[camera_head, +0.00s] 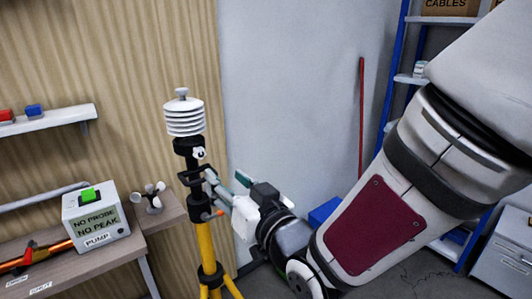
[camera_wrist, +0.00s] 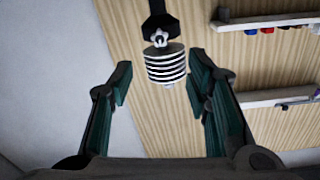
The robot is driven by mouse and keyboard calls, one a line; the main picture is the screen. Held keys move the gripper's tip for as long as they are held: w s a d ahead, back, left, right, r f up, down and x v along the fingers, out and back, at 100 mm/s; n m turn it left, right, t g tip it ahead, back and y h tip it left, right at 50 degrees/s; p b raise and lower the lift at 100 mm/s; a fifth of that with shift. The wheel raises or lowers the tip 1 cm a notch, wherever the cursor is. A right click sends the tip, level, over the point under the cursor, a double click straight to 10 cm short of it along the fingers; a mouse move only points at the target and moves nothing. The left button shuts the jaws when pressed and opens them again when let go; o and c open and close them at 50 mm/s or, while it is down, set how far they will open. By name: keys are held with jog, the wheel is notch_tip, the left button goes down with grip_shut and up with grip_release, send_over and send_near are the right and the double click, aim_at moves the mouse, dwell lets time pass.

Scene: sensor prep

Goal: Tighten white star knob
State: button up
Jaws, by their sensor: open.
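The white star knob (camera_head: 199,153) is on the front of a black collar (camera_head: 184,146) below a white louvered sensor shield (camera_head: 184,119), on a yellow-legged tripod (camera_head: 205,245). My gripper (camera_head: 217,187) is to the lower right of the knob, near the tripod's upper post. In the wrist view, the knob (camera_wrist: 159,40) is beyond the fingertips, above the shield (camera_wrist: 166,66), which appears upside down there. My gripper (camera_wrist: 160,84) is open, with its teal-padded fingers wide apart and nothing between them. The knob's tightness cannot be told.
A bench (camera_head: 120,249) at left holds a pump box (camera_head: 96,217) and a small cup anemometer (camera_head: 154,196). A wall shelf (camera_head: 50,122) carries small red and blue items. A blue rack (camera_head: 393,78) stands at right. The grey wall behind is mostly clear.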

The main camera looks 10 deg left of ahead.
aim_at(201, 155)
jog(key=p+x, duration=0.1)
jog(key=x, duration=1.2)
jog(key=shift+w+a, duration=0.15)
grip_shut()
